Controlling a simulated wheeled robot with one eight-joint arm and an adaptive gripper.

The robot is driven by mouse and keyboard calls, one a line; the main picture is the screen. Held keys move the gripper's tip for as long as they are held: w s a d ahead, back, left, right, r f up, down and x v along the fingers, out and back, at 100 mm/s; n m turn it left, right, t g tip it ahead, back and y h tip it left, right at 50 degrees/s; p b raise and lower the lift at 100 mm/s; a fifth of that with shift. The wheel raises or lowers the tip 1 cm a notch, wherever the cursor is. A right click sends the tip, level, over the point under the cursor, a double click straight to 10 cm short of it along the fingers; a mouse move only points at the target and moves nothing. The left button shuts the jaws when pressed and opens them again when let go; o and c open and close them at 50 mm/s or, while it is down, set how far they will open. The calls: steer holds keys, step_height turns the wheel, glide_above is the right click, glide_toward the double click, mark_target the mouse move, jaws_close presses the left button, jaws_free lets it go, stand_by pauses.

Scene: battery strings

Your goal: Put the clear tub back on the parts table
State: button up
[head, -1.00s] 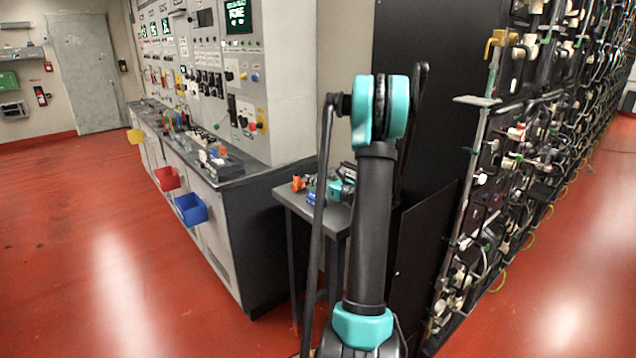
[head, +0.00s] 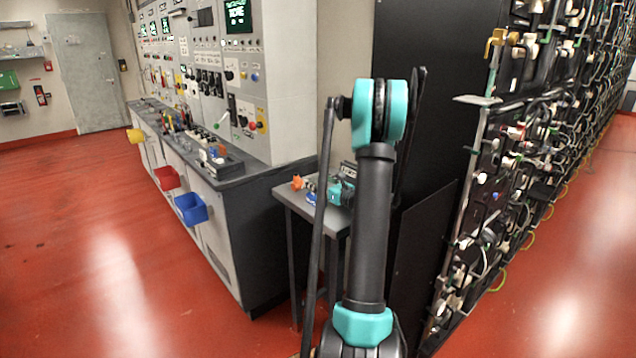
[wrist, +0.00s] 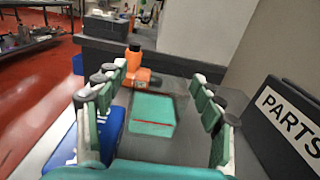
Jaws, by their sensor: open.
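The parts table is the small grey table (head: 292,203) behind my arm; its grey top also shows in the wrist view (wrist: 179,92). My gripper (wrist: 158,98) is open over this table, its fingers apart to either side of a green box-shaped thing (wrist: 152,114) with a thin red line. I cannot tell whether this is the clear tub; no plainly see-through tub shows. In the head view my gripper (head: 341,190) is small and partly behind my arm.
An orange item (wrist: 138,72) stands just beyond the green thing, and a blue item (wrist: 62,150) lies at left. The control cabinet (head: 285,90) and the battery rack (head: 500,170) flank the table.

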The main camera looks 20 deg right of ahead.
steer(key=v, duration=1)
steer(key=shift+s+d+r, duration=0.15)
steer(key=shift+s+r, duration=0.05)
steer(key=shift+s, duration=0.1)
steer(key=shift+s+d, duration=0.1)
steer(key=shift+s, duration=0.45)
steer(key=s+a+f+n+g, duration=0.3)
steer(key=s+a+n+g, duration=0.15)
steer(key=a+n, duration=0.45)
steer(key=s+a+f+n+g, duration=0.35)
steer(key=s+a+n, duration=0.3)
steer(key=a, duration=0.55)
steer(key=s+f+n+g+h, duration=0.2)
steer(key=s+n+h, duration=0.1)
steer(key=s+n, duration=0.5)
steer(key=s+f+n+g+h, duration=0.2)
steer(key=s+n+h, duration=0.1)
steer(key=s+n, duration=0.5)
steer(key=shift+s+f+g, duration=0.3)
steer(key=shift+s+g, duration=0.1)
steer(key=shift+s, duration=0.25)
steer(key=shift+n, duration=0.25)
